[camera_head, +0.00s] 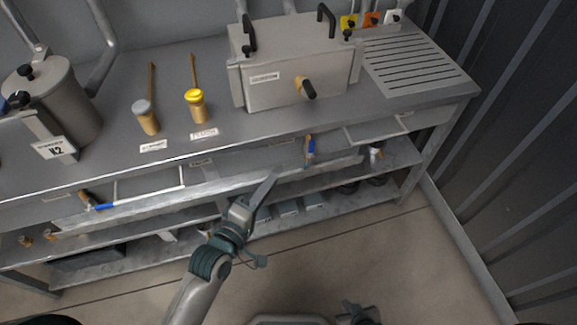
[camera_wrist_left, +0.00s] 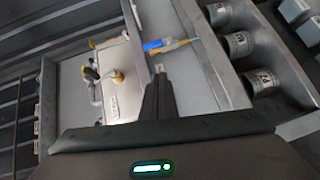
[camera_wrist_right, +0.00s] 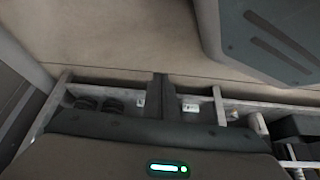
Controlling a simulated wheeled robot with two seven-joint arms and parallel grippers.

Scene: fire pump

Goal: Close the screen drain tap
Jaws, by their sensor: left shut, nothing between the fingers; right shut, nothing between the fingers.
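A small tap with a blue lever (camera_head: 311,146) sits under the bench's front edge, below the grey box, with a small label to its left; the label is too small to read. The lever looks roughly upright in the head view. In the left wrist view the blue lever (camera_wrist_left: 153,45) lies beside its brass-coloured body (camera_wrist_left: 180,43). My left gripper (camera_head: 267,185) is shut and empty, below and left of this tap, apart from it. My right gripper (camera_wrist_right: 160,92) is shut and empty, over the floor and low shelf.
A grey box (camera_head: 295,75) with a black-handled brass tap (camera_head: 305,87) stands on the bench. Another blue-levered tap (camera_head: 100,206) is at the lower left. Two brass-bodied valves (camera_head: 145,118) (camera_head: 196,105) and a K2 tank (camera_head: 70,105) stand left. The floor (camera_head: 420,260) in front is clear.

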